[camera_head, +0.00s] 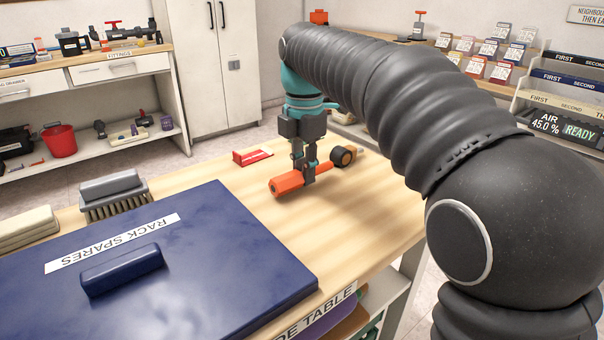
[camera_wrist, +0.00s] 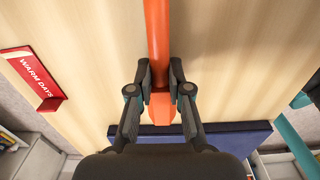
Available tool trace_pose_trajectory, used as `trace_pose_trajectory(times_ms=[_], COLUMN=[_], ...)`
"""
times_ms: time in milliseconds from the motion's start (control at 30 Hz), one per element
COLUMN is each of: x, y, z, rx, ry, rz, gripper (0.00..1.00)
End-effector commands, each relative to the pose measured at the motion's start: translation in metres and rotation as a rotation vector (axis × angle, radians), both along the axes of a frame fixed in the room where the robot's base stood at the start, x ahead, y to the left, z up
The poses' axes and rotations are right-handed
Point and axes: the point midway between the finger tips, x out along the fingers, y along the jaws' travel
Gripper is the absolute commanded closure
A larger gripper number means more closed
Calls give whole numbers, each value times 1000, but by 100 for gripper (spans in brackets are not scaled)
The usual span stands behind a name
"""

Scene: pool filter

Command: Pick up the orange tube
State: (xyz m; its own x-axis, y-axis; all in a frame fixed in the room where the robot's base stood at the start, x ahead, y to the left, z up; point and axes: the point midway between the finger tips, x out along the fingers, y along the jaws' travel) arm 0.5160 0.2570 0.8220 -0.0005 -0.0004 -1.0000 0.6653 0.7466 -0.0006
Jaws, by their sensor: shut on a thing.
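The orange tube (camera_head: 287,183) lies along the far part of the wooden table (camera_head: 358,213), with a thicker end toward the left. My gripper (camera_head: 303,178) points down over it, with its fingers on either side of the tube. In the wrist view the orange tube (camera_wrist: 158,40) runs up from between the fingertips of my gripper (camera_wrist: 160,88), which are shut on it. The tube looks to be at or very near the table top; I cannot tell whether it touches it.
A black-and-orange round part (camera_head: 343,156) is at the tube's right end. A red "WARM DAYS" holder (camera_head: 253,157) stands behind, also in the wrist view (camera_wrist: 32,75). A blue "RACK SPARES" lid (camera_head: 215,245) and a brush (camera_head: 112,195) fill the left. Bare wood lies in front right.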

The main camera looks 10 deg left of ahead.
Motion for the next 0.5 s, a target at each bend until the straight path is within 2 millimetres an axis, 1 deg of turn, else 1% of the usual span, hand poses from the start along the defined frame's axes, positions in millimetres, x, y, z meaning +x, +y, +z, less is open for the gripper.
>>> trace_pose_trajectory(times_ms=[200,267,500], x=[1,-1,-8], y=[0,-14,-56], z=[35,39,64], rx=[2,2,1], ry=[-3,-3,-2], rz=[0,-5,-4], gripper=[100,100,100])
